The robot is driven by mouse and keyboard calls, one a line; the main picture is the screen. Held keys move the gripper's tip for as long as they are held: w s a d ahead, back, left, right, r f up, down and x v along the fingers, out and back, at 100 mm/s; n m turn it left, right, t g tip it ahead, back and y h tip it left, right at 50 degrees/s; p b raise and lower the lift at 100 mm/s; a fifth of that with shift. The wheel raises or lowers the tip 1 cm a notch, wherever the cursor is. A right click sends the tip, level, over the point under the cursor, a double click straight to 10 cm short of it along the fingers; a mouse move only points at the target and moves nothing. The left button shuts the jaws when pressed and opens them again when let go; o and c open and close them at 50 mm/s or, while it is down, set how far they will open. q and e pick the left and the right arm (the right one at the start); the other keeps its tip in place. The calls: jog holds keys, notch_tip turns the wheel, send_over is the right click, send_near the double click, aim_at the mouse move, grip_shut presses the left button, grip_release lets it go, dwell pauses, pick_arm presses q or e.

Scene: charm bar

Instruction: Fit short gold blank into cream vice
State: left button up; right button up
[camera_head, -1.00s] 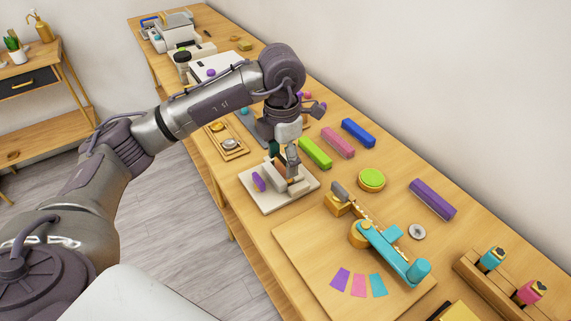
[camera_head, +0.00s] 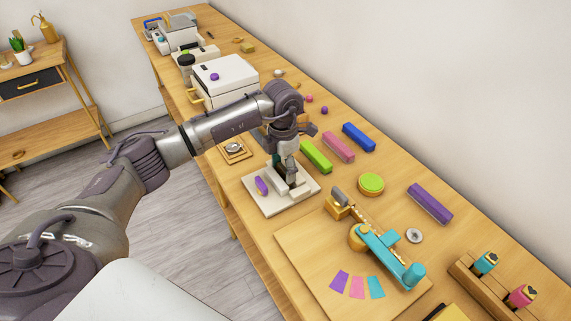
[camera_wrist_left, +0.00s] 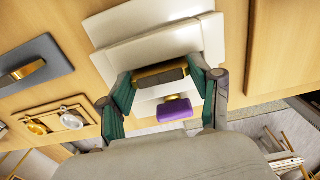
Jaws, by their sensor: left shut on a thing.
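The cream vice (camera_head: 252,200) sits on the bench on a flat base, with a purple handle (camera_head: 261,186) at its front; its pale body also shows in the left wrist view (camera_wrist_left: 160,45). My left gripper (camera_head: 287,172) points down at the vice jaws. In the left wrist view its green-padded fingers (camera_wrist_left: 160,76) are shut on the ends of the short gold blank (camera_wrist_left: 148,77). The blank lies across the vice's jaw area, with a jaw block on either side in that view. I cannot tell how deep it sits. In the head view the gripper hides the blank.
Green (camera_head: 316,157), pink (camera_head: 338,147) and blue (camera_head: 358,137) bars lie behind the vice. A round gold-and-green pad (camera_head: 371,184) and a teal-handled tool (camera_head: 388,255) are to its right. A wooden tray (camera_head: 235,150) lies to its left.

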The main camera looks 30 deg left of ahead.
pick_arm(q)
jog(key=shift+f, duration=0.1)
jog(key=shift+f, duration=0.1)
jog(key=o, duration=1.3)
jog(key=shift+o, duration=0.2)
jog(key=shift+r, duration=0.2)
